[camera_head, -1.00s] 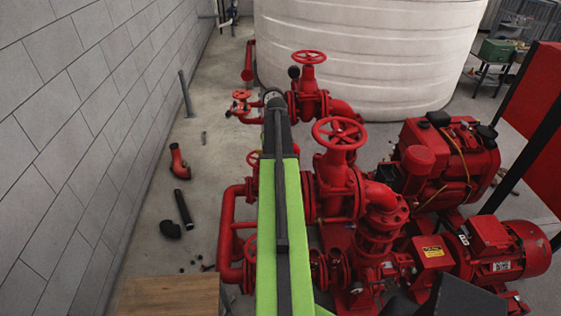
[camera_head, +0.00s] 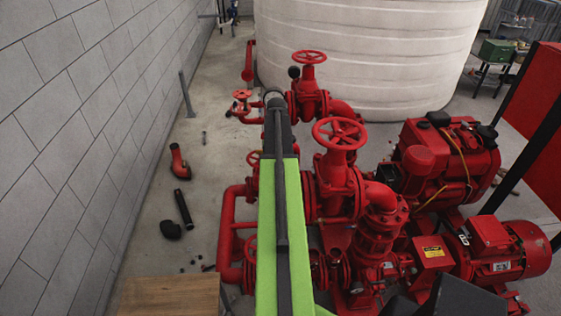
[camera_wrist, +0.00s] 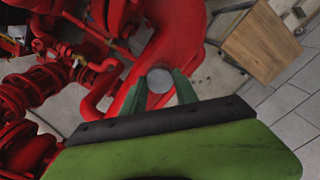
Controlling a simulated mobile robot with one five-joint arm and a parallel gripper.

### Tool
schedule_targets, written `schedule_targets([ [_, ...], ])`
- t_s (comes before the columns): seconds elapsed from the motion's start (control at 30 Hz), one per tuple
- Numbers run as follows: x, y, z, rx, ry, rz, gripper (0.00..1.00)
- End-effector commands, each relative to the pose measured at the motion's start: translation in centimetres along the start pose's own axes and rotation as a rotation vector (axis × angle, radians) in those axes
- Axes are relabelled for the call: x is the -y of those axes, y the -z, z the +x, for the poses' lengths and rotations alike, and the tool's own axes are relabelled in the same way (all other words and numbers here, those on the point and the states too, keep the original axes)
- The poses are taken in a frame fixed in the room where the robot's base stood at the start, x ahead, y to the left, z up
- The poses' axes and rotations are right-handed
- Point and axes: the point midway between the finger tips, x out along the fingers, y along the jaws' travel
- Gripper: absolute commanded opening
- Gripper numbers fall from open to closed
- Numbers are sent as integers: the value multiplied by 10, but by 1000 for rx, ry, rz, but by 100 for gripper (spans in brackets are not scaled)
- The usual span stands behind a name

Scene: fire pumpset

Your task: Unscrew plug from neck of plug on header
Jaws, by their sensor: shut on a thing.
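The plug (camera_wrist: 160,80) shows in the wrist view as a round grey disc seen end-on. My gripper (camera_wrist: 159,86) has its two green fingers on either side of the plug, shut on it. The red header pipe (camera_wrist: 172,45) runs behind the plug. The neck is hidden behind the plug and fingers, so I cannot tell how far the plug sits in it. In the head view my arm reaches out over the red pipework, and the plug and fingertips are not discernible there.
Red valves with handwheels (camera_head: 339,133) and a red motor (camera_head: 505,248) stand to the right of my arm. A white tank (camera_head: 365,50) is behind. Loose pipe pieces (camera_head: 183,208) lie on the floor at left. A wooden top (camera_head: 168,296) is at front left.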

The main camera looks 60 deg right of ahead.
Motion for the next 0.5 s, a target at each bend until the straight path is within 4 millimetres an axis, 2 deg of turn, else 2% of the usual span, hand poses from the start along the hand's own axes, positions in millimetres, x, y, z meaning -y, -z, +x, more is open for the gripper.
schedule_targets([
  [0.07, 0, 0, 0, -1, 0, 1, 0],
  [0.1, 0, 0, 0, -1, 0, 1, 41],
  [0.17, 0, 0, 0, -1, 0, 2, 49],
  [0.2, 0, 0, 0, -1, 0, 2, 51],
  [0.5, 0, 0, 0, 0, 0, 47, 51],
])
